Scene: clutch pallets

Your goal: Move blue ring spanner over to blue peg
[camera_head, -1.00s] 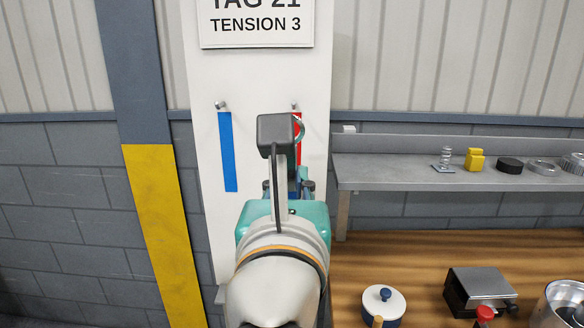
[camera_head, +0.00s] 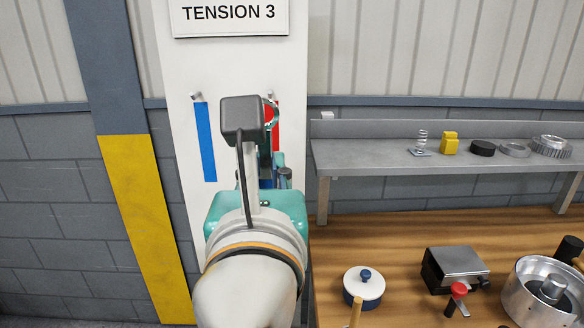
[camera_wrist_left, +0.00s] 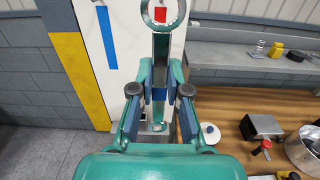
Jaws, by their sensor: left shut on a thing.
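My left gripper (camera_head: 274,174), teal with dark pads, is shut on the ring spanner in front of the white board. The spanner's ring (camera_head: 272,113) is up by the red stripe (camera_head: 274,140), which shows through the ring in the wrist view. I cannot tell whether the ring is around the peg there. The blue peg (camera_head: 196,96) is bare, above the blue stripe (camera_head: 206,143). My right gripper is out of view.
A grey shelf (camera_head: 375,158) to the right carries a spring, a yellow block (camera_head: 449,143) and round parts. The wooden bench (camera_head: 400,232) below holds a white lidded pot (camera_head: 363,286), a metal box (camera_head: 456,268) and a metal drum (camera_head: 543,295). The board's blue side is clear.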

